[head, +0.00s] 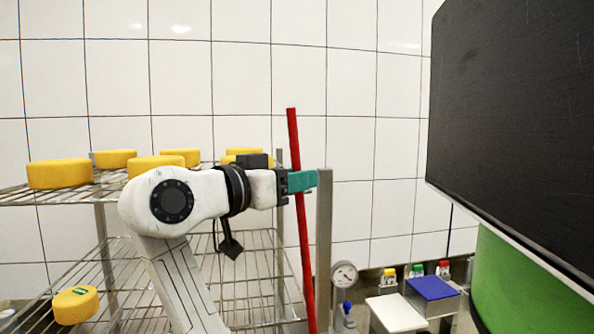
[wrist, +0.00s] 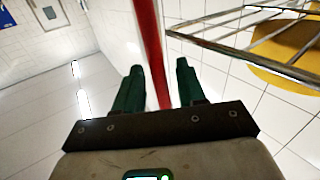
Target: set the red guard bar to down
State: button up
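The red guard bar (head: 293,140) stands nearly upright in the head view, leaning slightly, its top end to the left. It stands in front of the wire rack beside a grey metal post (head: 323,245). My gripper (head: 313,179) is level with the bar's middle, and its green fingers cover a short stretch of it. In the wrist view, the bar (wrist: 149,35) runs between the two green fingers of my gripper (wrist: 158,75), with a gap showing on each side. The fingers are open. Whether either finger touches the bar cannot be told.
A wire rack (head: 255,240) holds several yellow cheeses (head: 60,174) behind and left of my arm. A large dark panel (head: 515,120) fills the right. A gauge (head: 344,274), a white box (head: 397,313) and a blue-topped box (head: 432,288) stand low at right.

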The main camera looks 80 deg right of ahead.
jog(key=shift+s+d, duration=0.3)
jog(key=shift+d, duration=0.1)
grip_shut()
dwell(0.4)
